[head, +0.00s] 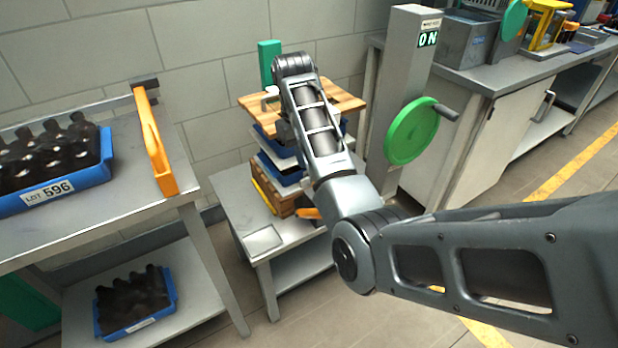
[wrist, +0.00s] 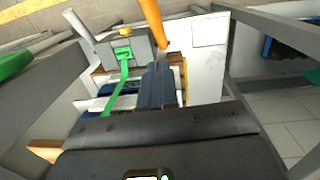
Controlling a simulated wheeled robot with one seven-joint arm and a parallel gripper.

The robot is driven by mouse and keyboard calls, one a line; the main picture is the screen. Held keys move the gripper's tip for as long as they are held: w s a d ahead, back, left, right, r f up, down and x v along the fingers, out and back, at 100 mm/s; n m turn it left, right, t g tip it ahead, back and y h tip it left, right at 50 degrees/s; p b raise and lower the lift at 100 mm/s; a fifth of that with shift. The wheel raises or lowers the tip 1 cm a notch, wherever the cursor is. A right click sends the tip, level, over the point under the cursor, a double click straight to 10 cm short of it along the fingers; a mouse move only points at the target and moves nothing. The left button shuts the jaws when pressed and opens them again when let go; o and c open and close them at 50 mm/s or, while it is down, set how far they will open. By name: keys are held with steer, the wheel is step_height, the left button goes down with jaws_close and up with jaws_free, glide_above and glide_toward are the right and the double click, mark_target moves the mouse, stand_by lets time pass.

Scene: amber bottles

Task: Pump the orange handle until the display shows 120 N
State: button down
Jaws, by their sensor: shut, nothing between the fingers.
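The orange handle (wrist: 153,22) stands out from a grey box with a green part and a yellow knob (wrist: 126,45) in the wrist view. In the head view an orange end (head: 309,212) shows low beside the stack, mostly behind my arm. A green strap (wrist: 118,90) runs from the box over the stack. In the head view my arm hides the gripper.
The stack of trays and wooden boards (head: 347,101) stands on a low grey table (head: 244,217). A green wheel (head: 411,131) with a crank is on the column at right. A bench (head: 110,200) with an orange bar (head: 152,140) and bottle crates (head: 60,190) is at left.

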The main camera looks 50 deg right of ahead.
steer(key=b, duration=0.2)
glide_toward(316, 209)
step_height(316, 209, down, 2)
steer(key=w, duration=0.3)
steer(key=f, duration=0.1)
steer(key=s+f, duration=0.1)
steer(key=s+f+p, duration=0.1)
steer(key=shift+s+d, duration=0.15)
steer(key=shift+d, duration=0.1)
steer(key=shift+s+f, duration=0.4)
steer(key=shift+f, duration=0.05)
steer(key=shift+s, duration=0.1)
